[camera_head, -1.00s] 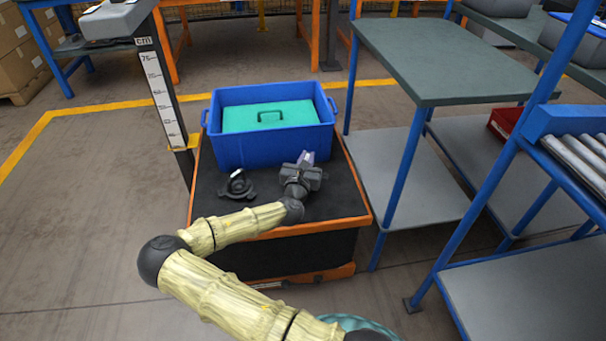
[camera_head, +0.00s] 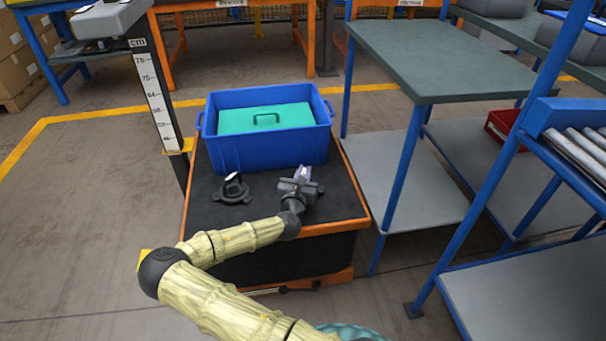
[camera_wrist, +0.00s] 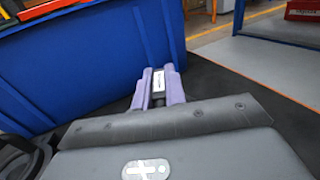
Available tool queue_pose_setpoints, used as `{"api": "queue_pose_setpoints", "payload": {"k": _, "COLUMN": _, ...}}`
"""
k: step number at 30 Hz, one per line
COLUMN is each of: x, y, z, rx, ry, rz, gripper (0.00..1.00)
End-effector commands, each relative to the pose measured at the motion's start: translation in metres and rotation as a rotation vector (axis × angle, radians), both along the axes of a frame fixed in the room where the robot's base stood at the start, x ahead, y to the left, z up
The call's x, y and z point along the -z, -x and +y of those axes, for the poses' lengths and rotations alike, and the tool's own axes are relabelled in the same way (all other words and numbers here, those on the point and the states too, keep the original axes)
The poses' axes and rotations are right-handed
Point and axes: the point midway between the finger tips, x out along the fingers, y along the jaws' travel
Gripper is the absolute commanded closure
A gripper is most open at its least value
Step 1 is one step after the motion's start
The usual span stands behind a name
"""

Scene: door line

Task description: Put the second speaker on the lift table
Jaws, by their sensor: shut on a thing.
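The lift table (camera_head: 345,205) has a black top and an orange rim. One black speaker (camera_head: 232,190), with a round base and a raised part, stands on its left front area; part of it shows at the left edge in the wrist view (camera_wrist: 22,160). My gripper (camera_head: 304,172) is over the right part of the top, in front of the blue tote. In the wrist view its purple fingers (camera_wrist: 158,88) are shut on a small dark part with a white label (camera_wrist: 159,80), seemingly the second speaker. Most of it is hidden, and I cannot tell whether it touches the top.
A blue tote (camera_head: 270,153) with a teal case (camera_head: 265,118) inside fills the back of the lift table. A height scale post (camera_head: 160,100) stands at left. A blue-legged shelf bench (camera_head: 440,60) stands close at right, with a roller conveyor (camera_head: 580,150) beyond.

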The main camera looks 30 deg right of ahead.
Motion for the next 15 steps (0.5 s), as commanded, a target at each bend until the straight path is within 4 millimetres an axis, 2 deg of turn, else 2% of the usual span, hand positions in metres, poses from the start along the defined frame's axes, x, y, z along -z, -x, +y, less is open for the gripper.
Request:
{"api": "queue_pose_setpoints", "payload": {"k": 1, "x": 0.0021, "y": -0.0002, "z": 0.0002, "rx": -0.001, "ry": 0.001, "rz": 0.000, "gripper": 1.00}}
{"api": "queue_pose_setpoints", "payload": {"k": 2, "x": 0.0019, "y": -0.0001, "z": 0.0002, "rx": 0.000, "ry": 0.001, "rz": 0.001, "gripper": 0.84}}
{"api": "queue_pose_setpoints", "payload": {"k": 5, "x": 0.0015, "y": -0.0002, "z": 0.0002, "rx": 0.000, "ry": 0.000, "rz": 0.000, "gripper": 0.66}}
{"api": "queue_pose_setpoints", "payload": {"k": 15, "x": -0.0011, "y": 0.0000, "z": 0.0002, "rx": 0.000, "ry": 0.000, "rz": 0.000, "gripper": 0.66}}
